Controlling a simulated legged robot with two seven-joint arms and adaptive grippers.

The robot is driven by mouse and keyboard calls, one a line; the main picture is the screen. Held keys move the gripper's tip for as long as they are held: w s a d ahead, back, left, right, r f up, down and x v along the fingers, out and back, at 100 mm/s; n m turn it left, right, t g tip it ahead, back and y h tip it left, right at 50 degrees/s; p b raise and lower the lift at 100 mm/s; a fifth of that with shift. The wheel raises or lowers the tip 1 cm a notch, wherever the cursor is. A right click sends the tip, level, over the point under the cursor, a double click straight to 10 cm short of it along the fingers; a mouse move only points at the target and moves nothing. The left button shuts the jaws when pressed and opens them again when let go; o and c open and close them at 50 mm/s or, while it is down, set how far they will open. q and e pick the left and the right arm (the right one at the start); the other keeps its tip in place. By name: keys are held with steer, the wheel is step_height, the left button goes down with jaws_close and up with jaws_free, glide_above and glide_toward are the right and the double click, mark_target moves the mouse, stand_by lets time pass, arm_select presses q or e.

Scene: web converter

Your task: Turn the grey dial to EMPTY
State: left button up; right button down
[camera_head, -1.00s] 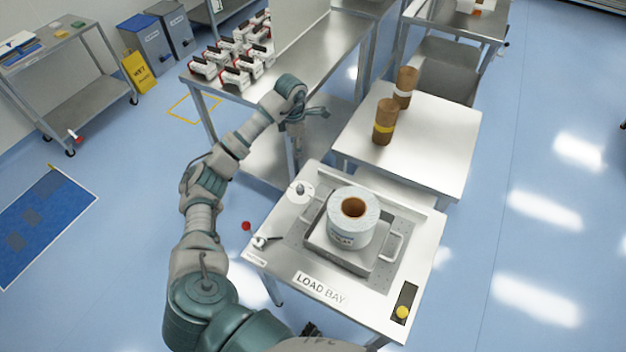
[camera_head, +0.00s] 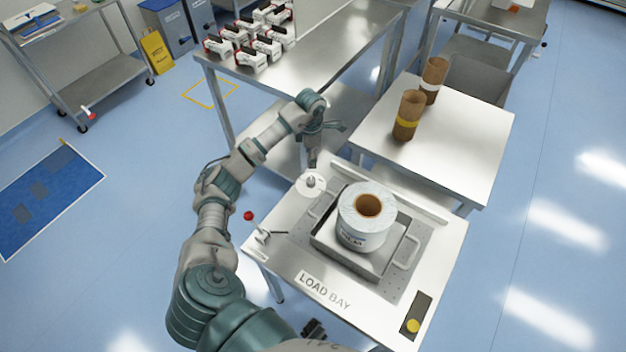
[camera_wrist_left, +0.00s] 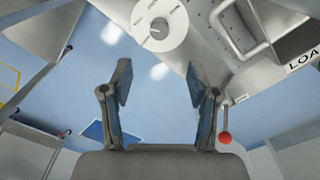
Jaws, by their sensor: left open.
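The grey dial (camera_head: 311,181) is a small grey knob on a round white plate at the load bay table's back left corner. In the left wrist view the dial (camera_wrist_left: 159,28) is at the top centre, with small dark labels around the plate that are too small to read surely. My left gripper (camera_head: 324,144) is above and behind the dial, apart from it. In the left wrist view its two fingers (camera_wrist_left: 157,82) are spread, with nothing between them, and the dial lies beyond their tips. My right gripper is not in view.
A white roll (camera_head: 364,228) sits in a metal tray with handles beside the dial. A red-knobbed lever (camera_head: 249,216) sticks out at the table's left edge. A yellow button (camera_head: 413,326) is at the front right. Brown cores (camera_head: 407,118) stand on the table behind.

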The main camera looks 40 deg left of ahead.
arm_select(q)
glide_above(312, 180)
steer(key=a, duration=0.1)
steer(key=f, duration=0.7)
steer(key=shift+a+f, duration=0.2)
steer(key=shift+f, duration=0.05)
steer(key=f, duration=0.1)
steer(key=d+f, duration=0.1)
steer(key=f, duration=0.1)
steer(key=d+f, duration=0.1)
steer(key=shift+f+b, duration=0.35)
steer(key=shift+f, duration=0.5)
steer(key=shift+a+f, duration=0.25)
steer(key=shift+a, duration=0.45)
steer(key=shift+a+f, duration=0.1)
steer(key=shift+a, duration=0.05)
steer(key=c, duration=0.8)
steer(key=shift+s+d+r, duration=0.1)
steer(key=shift+d+r, duration=0.1)
steer(key=shift+d, duration=0.05)
jaws_close()
steer(key=shift+d+r, duration=0.1)
steer(key=shift+d, duration=0.2)
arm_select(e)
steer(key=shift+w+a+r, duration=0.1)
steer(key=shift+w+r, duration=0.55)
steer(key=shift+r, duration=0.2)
